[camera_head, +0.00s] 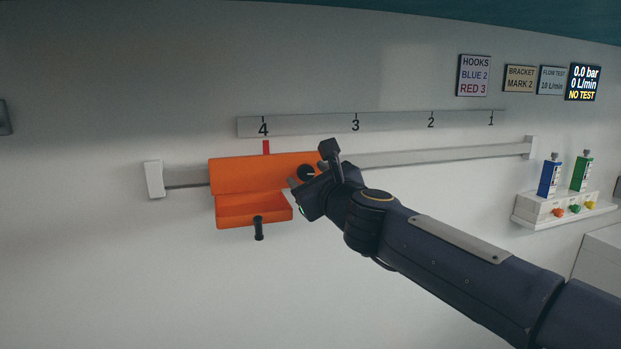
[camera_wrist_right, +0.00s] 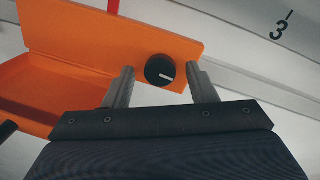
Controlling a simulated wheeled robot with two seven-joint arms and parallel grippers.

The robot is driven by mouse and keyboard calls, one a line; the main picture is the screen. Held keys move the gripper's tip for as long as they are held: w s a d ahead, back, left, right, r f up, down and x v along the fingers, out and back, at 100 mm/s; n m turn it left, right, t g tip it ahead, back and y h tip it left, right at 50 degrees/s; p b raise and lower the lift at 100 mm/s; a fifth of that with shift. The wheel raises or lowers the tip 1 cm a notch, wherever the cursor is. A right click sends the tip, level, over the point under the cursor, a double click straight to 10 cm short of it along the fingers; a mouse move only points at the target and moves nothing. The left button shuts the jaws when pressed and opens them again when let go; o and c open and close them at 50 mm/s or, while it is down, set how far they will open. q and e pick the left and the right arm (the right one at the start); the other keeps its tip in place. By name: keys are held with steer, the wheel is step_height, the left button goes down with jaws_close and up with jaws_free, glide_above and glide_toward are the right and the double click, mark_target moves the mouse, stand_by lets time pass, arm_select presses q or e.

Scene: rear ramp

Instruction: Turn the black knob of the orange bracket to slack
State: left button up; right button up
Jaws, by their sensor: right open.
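The orange bracket (camera_head: 235,177) sits on the wall rail, with its red pointer (camera_head: 266,147) at mark 4. Its black knob (camera_head: 306,172) is on the right part of the bracket face, partly hidden by my right gripper in the head view. In the right wrist view the black knob (camera_wrist_right: 160,70) shows a white line, close to level and a little tilted. My right gripper (camera_wrist_right: 160,82) is open, with one finger on each side of the knob; I see gaps and cannot tell any contact. My left gripper is not in view.
The grey rail (camera_head: 440,155) runs along the wall between white end stops. A scale strip (camera_head: 390,124) numbered 4 to 1 is above it. A black handle (camera_head: 259,229) hangs below the bracket. A shelf (camera_head: 560,210) with blue and green bottles is at right.

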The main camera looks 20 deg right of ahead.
steer(key=c, duration=1)
steer(key=shift+o, duration=0.2)
